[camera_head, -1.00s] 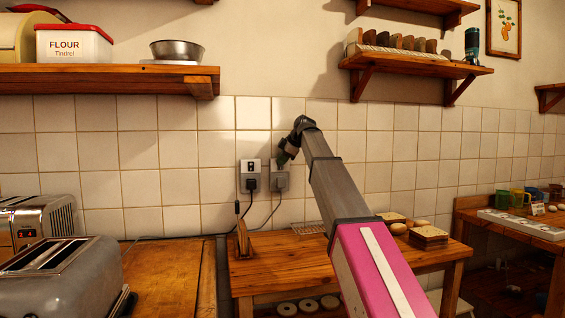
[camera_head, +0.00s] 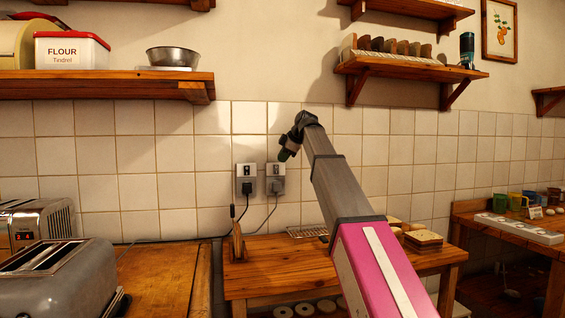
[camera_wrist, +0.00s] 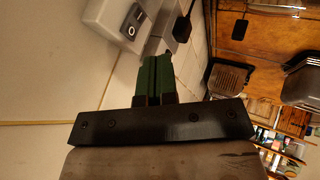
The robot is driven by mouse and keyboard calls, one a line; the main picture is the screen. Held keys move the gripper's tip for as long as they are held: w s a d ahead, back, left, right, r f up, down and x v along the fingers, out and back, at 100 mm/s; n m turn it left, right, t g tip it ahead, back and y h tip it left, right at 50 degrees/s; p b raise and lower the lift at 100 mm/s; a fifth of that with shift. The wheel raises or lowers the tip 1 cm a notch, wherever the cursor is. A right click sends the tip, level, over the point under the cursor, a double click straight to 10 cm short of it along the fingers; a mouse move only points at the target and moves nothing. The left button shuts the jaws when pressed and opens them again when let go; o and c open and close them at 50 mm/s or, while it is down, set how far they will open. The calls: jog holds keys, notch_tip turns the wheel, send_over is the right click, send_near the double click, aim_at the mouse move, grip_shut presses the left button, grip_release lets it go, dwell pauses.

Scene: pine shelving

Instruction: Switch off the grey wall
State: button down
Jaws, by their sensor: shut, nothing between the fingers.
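Two switched wall sockets sit side by side on the tiles. The left socket (camera_head: 246,170) has a black plug (camera_head: 247,187) in it. The right socket (camera_head: 275,169) has a grey plug (camera_head: 277,187) in it. My gripper (camera_head: 284,154) is just above and in front of the right socket, its green fingers shut and empty. In the wrist view the shut fingers (camera_wrist: 155,72) point toward a pale plate (camera_wrist: 115,20) with a rocker switch (camera_wrist: 133,20), with a visible gap between. I cannot tell which way the rocker is set.
A wooden table (camera_head: 290,264) stands below the sockets, with a slotted wooden block (camera_head: 237,243) and bread slices (camera_head: 423,240). Toasters (camera_head: 62,278) stand at left. Shelves hang above on both sides. The tiles around the sockets are clear.

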jog(key=s+d+r, duration=0.1)
jog(key=d+r, duration=0.2)
jog(key=r, duration=0.4)
jog(key=shift+d, duration=0.15)
